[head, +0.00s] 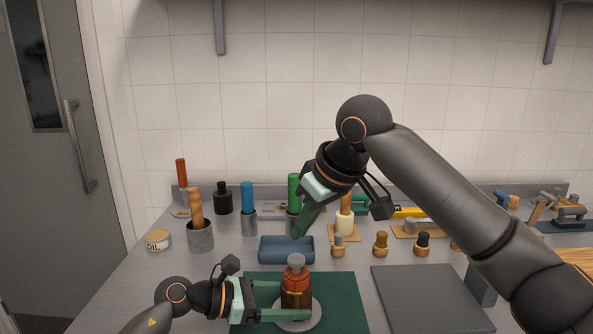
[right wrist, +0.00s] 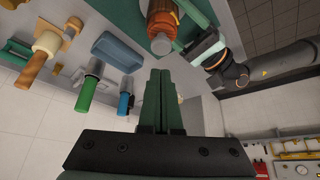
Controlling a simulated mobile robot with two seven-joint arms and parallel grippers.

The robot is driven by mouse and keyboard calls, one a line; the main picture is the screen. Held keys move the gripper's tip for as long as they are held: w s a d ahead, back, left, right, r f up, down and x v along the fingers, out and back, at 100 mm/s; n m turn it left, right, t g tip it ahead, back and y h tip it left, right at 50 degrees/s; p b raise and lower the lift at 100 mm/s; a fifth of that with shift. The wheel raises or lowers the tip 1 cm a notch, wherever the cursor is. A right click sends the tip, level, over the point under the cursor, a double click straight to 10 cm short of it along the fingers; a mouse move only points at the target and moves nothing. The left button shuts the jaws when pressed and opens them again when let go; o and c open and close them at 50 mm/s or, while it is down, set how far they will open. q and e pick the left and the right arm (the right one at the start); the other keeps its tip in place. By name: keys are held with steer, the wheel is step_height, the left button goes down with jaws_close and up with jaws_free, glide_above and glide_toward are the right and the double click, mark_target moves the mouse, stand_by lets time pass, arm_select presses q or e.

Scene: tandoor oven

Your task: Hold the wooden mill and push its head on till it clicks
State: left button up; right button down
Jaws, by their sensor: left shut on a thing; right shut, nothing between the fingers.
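The wooden mill (head: 297,297) stands upright on a round grey base (head: 313,323) on a dark green mat. Its body is dark brown, its head (head: 295,272) is redder, and a grey knob tops it. I cannot tell whether there is a gap under the head. My left gripper (head: 296,303) is shut on the mill's body from the left. My right gripper (head: 298,235) is shut and empty, above and behind the mill, apart from it. In the right wrist view its closed fingers (right wrist: 159,72) point toward the mill (right wrist: 161,22), with the knob nearest.
A blue tray (head: 286,250) lies just behind the mat (head: 345,300). Cups with coloured handles and several small wooden pieces stand farther back. A grey slab (head: 430,300) lies right of the mat. The mat's right side is clear.

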mark_target(300, 261)
steer(key=c, duration=1.3)
jaws_free()
steer(key=shift+s+f, duration=0.1)
steer(key=shift+f, duration=0.05)
steer(key=o, duration=0.4)
steer(key=shift+s+d+f+m+t+h, duration=0.2)
steer(key=shift+s+f+m+t, duration=0.15)
steer(key=shift+f+m, duration=0.2)
steer(key=shift+s+d+f+m+t+h, duration=0.15)
steer(key=shift+s+f+m+t+h, duration=0.15)
steer(key=shift+f+m, duration=0.25)
steer(key=o, duration=0.3)
steer(key=shift+s+f+m, duration=0.25)
steer(key=shift+f+m, duration=0.15)
steer(key=shift+o, duration=0.9)
steer(key=shift+w+f, duration=0.1)
steer(key=shift+f, duration=0.15)
steer(key=shift+o, duration=0.7)
steer(key=shift+x, duration=3.1)
steer(key=shift+a, duration=0.1)
